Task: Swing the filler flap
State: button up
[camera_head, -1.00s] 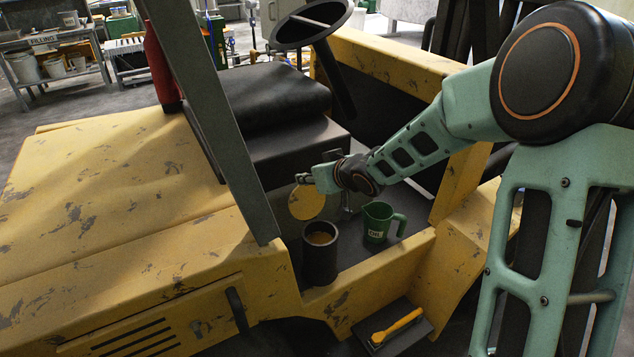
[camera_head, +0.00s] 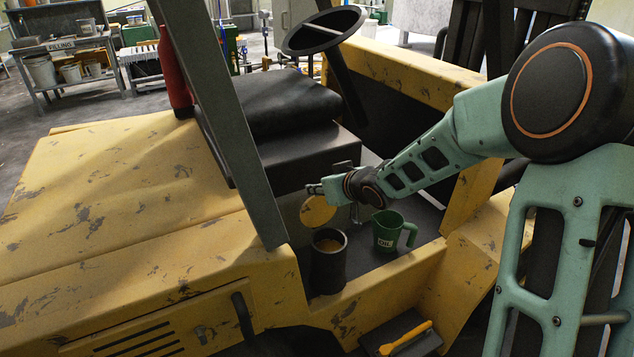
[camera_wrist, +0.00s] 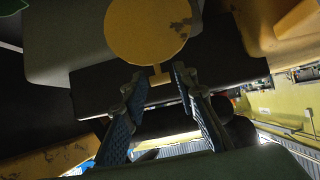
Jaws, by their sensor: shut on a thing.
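The filler flap (camera_head: 318,211) is a round yellow disc with worn patches. It stands raised above and slightly left of the dark cylindrical filler neck (camera_head: 328,270), whose open top shows a yellowish inside. My gripper (camera_head: 314,188) is at the flap's upper edge in the head view. In the wrist view the disc (camera_wrist: 148,32) fills the top middle, and its small tab reaches down between the fingertips of my gripper (camera_wrist: 157,78), which is shut on it. The exact finger contact is dark and hard to see.
A green jug (camera_head: 386,236) marked OIL stands right of the neck on the dark floor of the yellow vehicle. The black seat (camera_head: 275,110), steering wheel (camera_head: 322,32) and grey post (camera_head: 215,120) are close by. A yellow-handled tool (camera_head: 405,338) lies on the step below.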

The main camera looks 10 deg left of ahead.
jog(key=shift+s+d, duration=0.25)
jog(key=shift+s, duration=0.2)
jog(key=shift+s+d+f, duration=0.2)
jog(key=shift+s+d, duration=0.35)
jog(key=shift+s, duration=0.25)
jog(key=shift+s+d+f, duration=0.15)
jog(key=shift+s+d, duration=0.4)
jog(key=shift+s, duration=0.25)
jog(key=shift+s+d+f, duration=0.45)
jog(key=shift+s+d, duration=0.05)
jog(key=shift+s, duration=0.2)
jog(key=shift+s+d+f, duration=0.4)
jog(key=shift+s+d, duration=0.05)
jog(key=shift+s, duration=0.25)
